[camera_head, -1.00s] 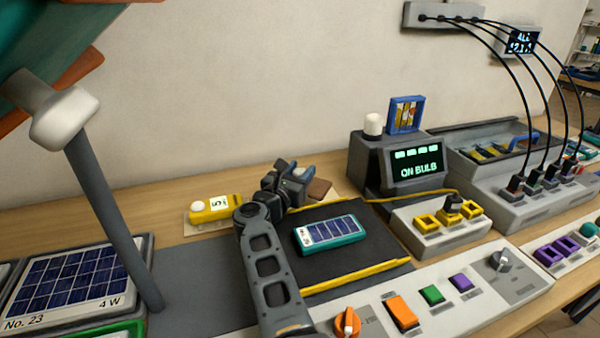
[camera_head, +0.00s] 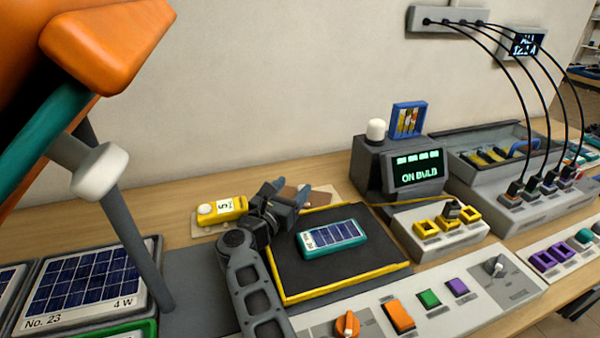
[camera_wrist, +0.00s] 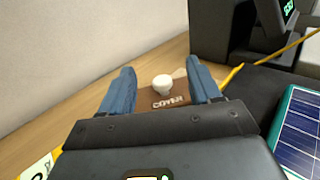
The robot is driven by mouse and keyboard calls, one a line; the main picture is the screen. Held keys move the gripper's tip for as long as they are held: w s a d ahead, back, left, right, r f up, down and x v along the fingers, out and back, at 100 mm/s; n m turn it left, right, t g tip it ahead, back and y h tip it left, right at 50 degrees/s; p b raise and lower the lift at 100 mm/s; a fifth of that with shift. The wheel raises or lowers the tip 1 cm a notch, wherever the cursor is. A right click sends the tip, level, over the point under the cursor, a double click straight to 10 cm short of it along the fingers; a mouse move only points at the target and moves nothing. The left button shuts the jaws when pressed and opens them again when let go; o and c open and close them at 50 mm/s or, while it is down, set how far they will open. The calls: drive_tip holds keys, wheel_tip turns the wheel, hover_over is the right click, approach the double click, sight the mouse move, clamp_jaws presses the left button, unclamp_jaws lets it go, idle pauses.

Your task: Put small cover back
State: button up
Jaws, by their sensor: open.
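The small cover is a brown plate lettered COVER (camera_wrist: 170,101) with a white knob (camera_wrist: 162,83). In the wrist view it lies on the wooden bench, ahead of and between my blue fingers. My gripper (camera_wrist: 161,67) is open and empty, with one finger to each side of the knob in the picture. I cannot tell how high above the cover it is. In the head view my gripper (camera_head: 291,191) is behind the black mat, and brown plate (camera_head: 318,197) shows just beyond it, partly hidden, with its knob not visible.
A teal solar-panel device (camera_head: 332,238) lies on the black mat (camera_head: 300,275) with yellow edges. A yellow unit (camera_head: 222,210) sits left of my gripper. A dark ON BULB display box (camera_head: 400,175) stands behind right. A control panel (camera_head: 440,290) runs along the front.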

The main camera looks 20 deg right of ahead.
drive_tip(key=shift+p+v, duration=0.45)
drive_tip(key=shift+v, duration=2.2)
